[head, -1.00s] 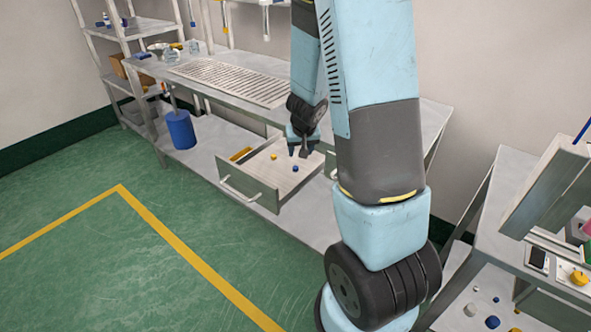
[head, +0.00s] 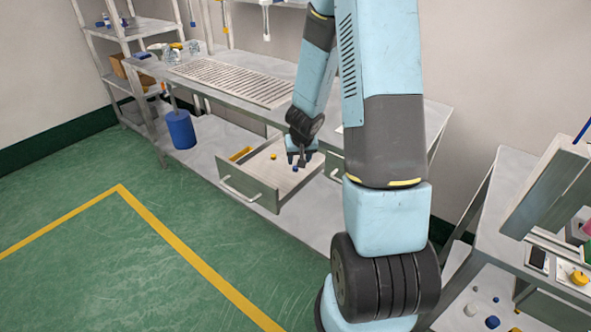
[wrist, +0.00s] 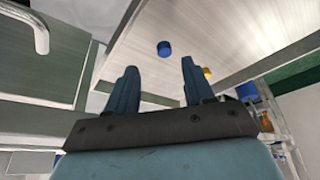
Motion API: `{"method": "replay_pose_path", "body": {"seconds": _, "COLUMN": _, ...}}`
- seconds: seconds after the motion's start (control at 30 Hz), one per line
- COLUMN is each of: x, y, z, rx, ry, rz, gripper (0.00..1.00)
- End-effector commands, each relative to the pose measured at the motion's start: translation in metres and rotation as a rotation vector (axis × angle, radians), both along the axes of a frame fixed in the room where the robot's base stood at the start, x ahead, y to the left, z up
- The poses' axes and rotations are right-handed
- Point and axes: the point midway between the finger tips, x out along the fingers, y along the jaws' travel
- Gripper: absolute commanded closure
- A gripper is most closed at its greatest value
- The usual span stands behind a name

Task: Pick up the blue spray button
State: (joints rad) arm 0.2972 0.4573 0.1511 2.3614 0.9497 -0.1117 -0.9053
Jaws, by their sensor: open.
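The blue spray button (head: 295,168) lies on the floor of the open drawer (head: 262,196), near its right side. It is a small blue cylinder, and it also shows in the wrist view (wrist: 164,48), past the fingertips and between their lines. My gripper (head: 301,161) is over the drawer, close to the button in the head view. In the wrist view my gripper (wrist: 158,75) has its two blue fingers apart with nothing between them. The exact height gap to the button is hard to tell.
Drawer walls surround the gripper's area. A blue canister (head: 180,130) sits on the lower shelf.

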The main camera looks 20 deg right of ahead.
Motion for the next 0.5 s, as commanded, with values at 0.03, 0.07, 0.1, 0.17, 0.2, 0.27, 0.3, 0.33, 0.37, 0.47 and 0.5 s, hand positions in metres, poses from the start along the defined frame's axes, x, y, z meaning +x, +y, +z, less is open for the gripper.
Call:
{"method": "replay_pose_path", "body": {"seconds": 0.03, "x": 0.001, "y": 0.000, "z": -0.003, "rx": 0.002, "ry": 0.001, "rz": -0.001, "gripper": 0.48}}
{"method": "replay_pose_path", "body": {"seconds": 0.07, "x": 0.001, "y": 0.000, "z": -0.004, "rx": 0.002, "ry": 0.001, "rz": -0.001, "gripper": 0.48}}
{"method": "replay_pose_path", "body": {"seconds": 0.1, "x": 0.002, "y": -0.001, "z": -0.005, "rx": 0.001, "ry": 0.000, "rz": -0.001, "gripper": 0.48}}
{"method": "replay_pose_path", "body": {"seconds": 0.17, "x": 0.002, "y": 0.000, "z": -0.005, "rx": 0.001, "ry": 0.000, "rz": -0.001, "gripper": 0.48}}
{"method": "replay_pose_path", "body": {"seconds": 0.2, "x": 0.002, "y": 0.000, "z": -0.006, "rx": 0.001, "ry": -0.001, "rz": 0.000, "gripper": 0.48}}
{"method": "replay_pose_path", "body": {"seconds": 0.27, "x": 0.003, "y": 0.000, "z": -0.007, "rx": 0.002, "ry": 0.000, "rz": 0.001, "gripper": 0.48}}
{"method": "replay_pose_path", "body": {"seconds": 0.3, "x": 0.004, "y": 0.000, "z": -0.009, "rx": 0.002, "ry": -0.001, "rz": 0.000, "gripper": 0.48}}
{"method": "replay_pose_path", "body": {"seconds": 0.33, "x": 0.005, "y": 0.000, "z": -0.011, "rx": 0.002, "ry": 0.000, "rz": 0.000, "gripper": 0.48}}
{"method": "replay_pose_path", "body": {"seconds": 0.37, "x": 0.006, "y": 0.000, "z": -0.013, "rx": 0.002, "ry": 0.000, "rz": 0.000, "gripper": 0.48}}
{"method": "replay_pose_path", "body": {"seconds": 0.47, "x": 0.011, "y": 0.001, "z": -0.023, "rx": 0.004, "ry": 0.001, "rz": -0.001, "gripper": 0.48}}
{"method": "replay_pose_path", "body": {"seconds": 0.5, "x": 0.013, "y": 0.001, "z": -0.027, "rx": 0.003, "ry": 0.001, "rz": -0.002, "gripper": 0.48}}
